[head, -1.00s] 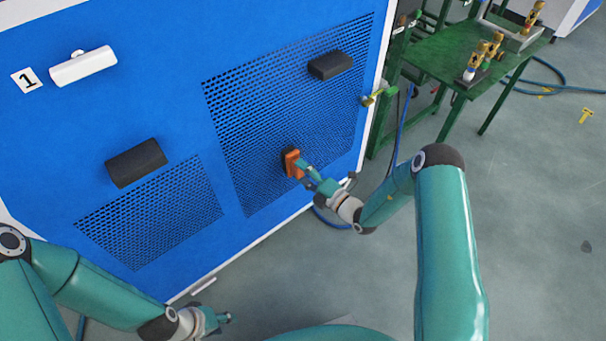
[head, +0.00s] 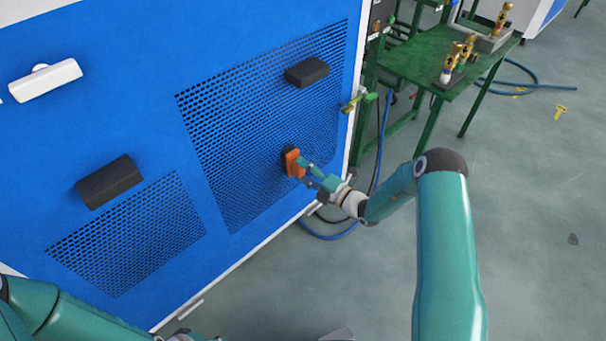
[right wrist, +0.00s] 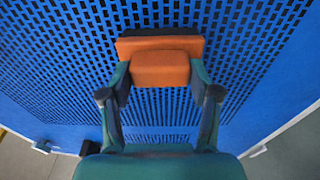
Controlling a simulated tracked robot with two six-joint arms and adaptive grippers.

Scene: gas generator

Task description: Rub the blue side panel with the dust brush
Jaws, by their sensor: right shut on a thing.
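The blue side panel (head: 150,133) fills the left half of the head view, with perforated grille areas and dark handles. My right gripper (head: 304,168) is shut on the orange dust brush (head: 292,162). The brush's dark bristle side faces the large grille, low on its right half, and appears against it or very close. In the right wrist view the brush (right wrist: 160,68) sits between the two fingers, with the perforated panel (right wrist: 60,70) behind it. My left arm is at the bottom left of the head view; its gripper is mostly cut off at the lower edge.
Dark handles (head: 307,72) (head: 109,181) and a white handle (head: 45,81) stick out from the panel. A green table (head: 440,60) with brass fittings stands at right. A blue hose (head: 330,236) lies on the open grey floor.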

